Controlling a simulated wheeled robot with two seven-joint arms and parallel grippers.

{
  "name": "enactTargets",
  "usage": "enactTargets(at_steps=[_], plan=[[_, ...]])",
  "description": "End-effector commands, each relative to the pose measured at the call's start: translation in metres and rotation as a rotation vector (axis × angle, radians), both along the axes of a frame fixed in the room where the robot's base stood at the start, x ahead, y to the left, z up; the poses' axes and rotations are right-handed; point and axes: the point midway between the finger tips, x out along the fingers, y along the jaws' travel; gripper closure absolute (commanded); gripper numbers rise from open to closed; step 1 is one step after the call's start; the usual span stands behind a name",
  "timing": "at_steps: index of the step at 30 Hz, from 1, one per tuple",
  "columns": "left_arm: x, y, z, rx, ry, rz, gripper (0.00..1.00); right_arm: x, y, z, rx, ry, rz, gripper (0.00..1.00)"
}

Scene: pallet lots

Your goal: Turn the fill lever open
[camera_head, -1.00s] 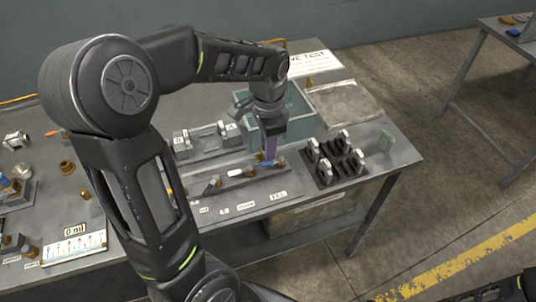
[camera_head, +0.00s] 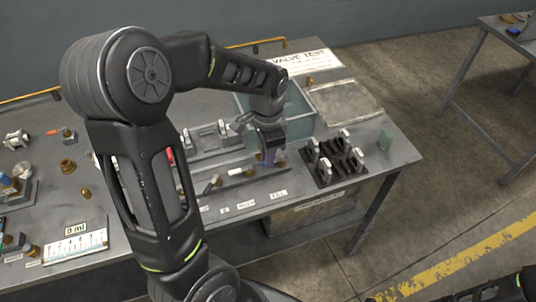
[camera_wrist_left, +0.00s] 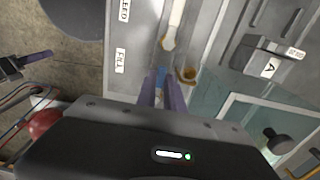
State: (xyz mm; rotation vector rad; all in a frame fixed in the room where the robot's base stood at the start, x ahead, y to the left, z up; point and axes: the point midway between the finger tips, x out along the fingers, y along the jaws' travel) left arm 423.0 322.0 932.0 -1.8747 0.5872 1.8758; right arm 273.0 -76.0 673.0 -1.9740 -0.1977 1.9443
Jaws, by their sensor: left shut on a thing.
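The FILL label (camera_head: 278,195) lies on the bench front, below the valve row; it also shows in the wrist view (camera_wrist_left: 120,62). My left gripper (camera_head: 267,158) is down at the FILL end of the row. In the wrist view its purple fingers (camera_wrist_left: 161,92) are shut on a blue lever (camera_wrist_left: 160,84), taken as the fill lever by its place near the label. The fingers hide much of the lever, so its angle is unclear. A brass fitting (camera_wrist_left: 187,75) sits beside the fingers. A dark gripper with a purple finger (camera_wrist_left: 36,59), likely my right, shows at the left edge.
A clear tank (camera_head: 300,128) stands just behind the gripper. A grey block labelled A (camera_head: 210,138) stands behind the row. A 0 ml readout (camera_head: 75,229) is at left.

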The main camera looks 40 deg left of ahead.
Motion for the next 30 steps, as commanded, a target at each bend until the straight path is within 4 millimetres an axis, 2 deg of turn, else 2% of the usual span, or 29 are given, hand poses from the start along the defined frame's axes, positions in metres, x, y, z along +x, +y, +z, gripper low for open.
enactTargets(at_steps=[17, 23, 30], plan=[[0.000, -0.001, 0.000, 0.000, -0.001, 0.040, 1.00, 0.000, 0.000, -0.001, 0.000, 0.000, 0.000, 0.72], [-0.002, -0.004, 0.000, 0.001, -0.003, 0.129, 1.00, 0.001, 0.000, -0.004, 0.001, -0.001, 0.001, 0.72], [-0.004, -0.011, 0.000, 0.000, -0.004, 0.310, 1.00, 0.001, 0.000, -0.008, 0.002, -0.004, 0.001, 0.72]])
